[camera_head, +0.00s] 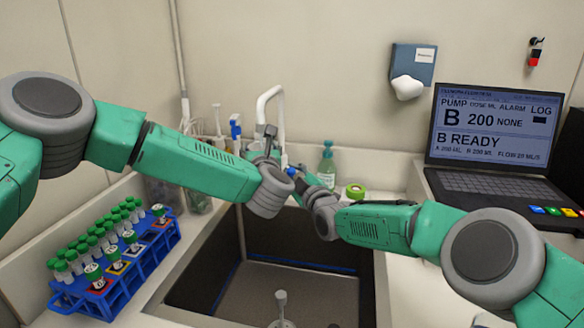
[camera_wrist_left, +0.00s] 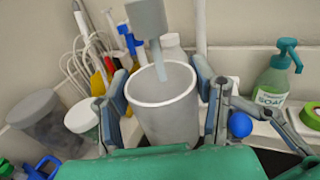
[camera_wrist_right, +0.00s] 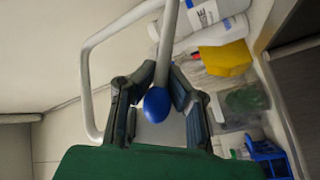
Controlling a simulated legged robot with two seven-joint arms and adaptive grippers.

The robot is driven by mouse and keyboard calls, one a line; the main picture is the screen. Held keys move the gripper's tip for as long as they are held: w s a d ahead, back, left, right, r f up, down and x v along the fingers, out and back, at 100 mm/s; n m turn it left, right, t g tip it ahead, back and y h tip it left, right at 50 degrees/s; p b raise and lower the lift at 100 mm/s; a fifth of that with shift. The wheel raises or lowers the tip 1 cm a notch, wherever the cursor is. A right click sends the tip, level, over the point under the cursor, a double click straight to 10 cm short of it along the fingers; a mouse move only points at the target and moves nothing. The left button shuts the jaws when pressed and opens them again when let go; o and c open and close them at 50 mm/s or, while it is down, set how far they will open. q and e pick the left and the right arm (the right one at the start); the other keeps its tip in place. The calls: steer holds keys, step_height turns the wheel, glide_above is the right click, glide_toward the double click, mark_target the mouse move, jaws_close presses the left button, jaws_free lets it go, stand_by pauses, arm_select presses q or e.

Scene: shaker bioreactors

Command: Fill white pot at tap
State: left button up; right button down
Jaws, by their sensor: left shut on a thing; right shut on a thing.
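The white pot (camera_wrist_left: 165,110) is upright between the fingers of my left gripper (camera_wrist_left: 160,92), which is shut on its sides. In the head view my left gripper (camera_head: 270,155) hides most of the pot. A grey outlet (camera_wrist_left: 147,18) is above the pot, and a narrow grey column (camera_wrist_left: 158,60) runs from it into the mouth; I cannot tell whether this is water. The white tap (camera_head: 262,103) arches behind the grippers and shows as a bent pipe in the right wrist view (camera_wrist_right: 87,85). My right gripper (camera_wrist_right: 155,92) is shut on the tap's blue-knobbed lever (camera_wrist_right: 157,105).
The dark sink basin (camera_head: 290,285) is below the grippers. A blue rack (camera_head: 115,270) of green-capped tubes stands at left. A soap bottle (camera_head: 326,165) and green tape roll (camera_head: 355,191) are behind my right arm. A laptop (camera_head: 497,130) reads "B READY" at right.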

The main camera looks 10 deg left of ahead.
steer(key=shift+f, duration=0.1)
steer(key=c, duration=1.6)
jaws_free()
steer(key=shift+s, duration=0.1)
steer(key=shift+d, duration=0.1)
steer(key=v, duration=1.1)
steer(key=shift+s+d+f, duration=0.1)
steer(key=shift+s+d, duration=0.15)
steer(key=shift+s, duration=0.05)
